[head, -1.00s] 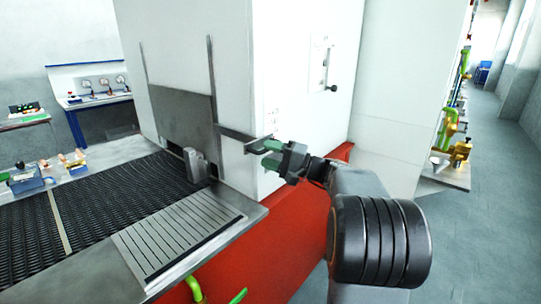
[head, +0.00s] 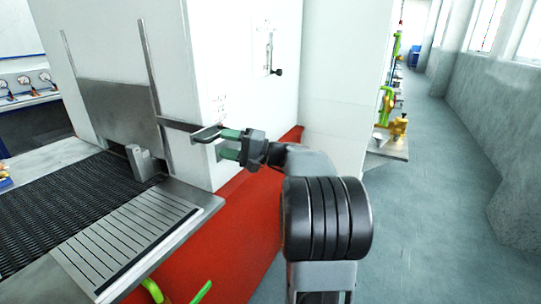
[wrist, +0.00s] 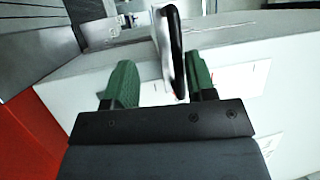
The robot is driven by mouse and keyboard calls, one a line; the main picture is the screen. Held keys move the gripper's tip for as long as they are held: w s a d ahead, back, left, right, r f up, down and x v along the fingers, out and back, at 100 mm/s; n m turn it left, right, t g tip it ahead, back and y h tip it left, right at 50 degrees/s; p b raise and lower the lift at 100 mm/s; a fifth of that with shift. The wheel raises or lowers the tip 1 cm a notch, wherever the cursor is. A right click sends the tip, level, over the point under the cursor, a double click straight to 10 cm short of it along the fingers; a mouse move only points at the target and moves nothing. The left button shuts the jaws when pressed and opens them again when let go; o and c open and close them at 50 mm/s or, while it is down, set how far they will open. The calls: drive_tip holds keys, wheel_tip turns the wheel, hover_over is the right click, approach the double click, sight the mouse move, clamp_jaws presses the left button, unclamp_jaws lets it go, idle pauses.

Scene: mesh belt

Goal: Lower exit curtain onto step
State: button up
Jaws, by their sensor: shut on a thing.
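The exit curtain (head: 122,112) is a grey metal plate standing between two upright guides on the white housing, above the black mesh belt. A flat arm runs right from it to a loop handle (head: 206,133). My gripper (head: 225,144), with green finger pads, is shut on the handle, which also shows between the pads in the wrist view (wrist: 170,50). A small stepped grey metal block (head: 142,163), likely the step, stands at the curtain's lower edge. A dark gap shows beside it under the curtain. Whether curtain and block touch cannot be told.
The mesh belt (head: 60,208) and a slotted metal plate (head: 122,238) lie in front of the housing. A red panel (head: 240,235) with green handles is below. A lever (head: 275,71) sits on the housing wall. Open floor (head: 440,200) lies to the right.

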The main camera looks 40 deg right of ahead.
drive_tip(key=b+v, duration=0.2)
drive_tip(key=v, duration=1.1)
drive_tip(key=shift+d+b, duration=0.2)
drive_tip(key=shift+b, duration=0.15)
idle(0.4)
drive_tip(key=shift+f, duration=0.1)
idle(0.4)
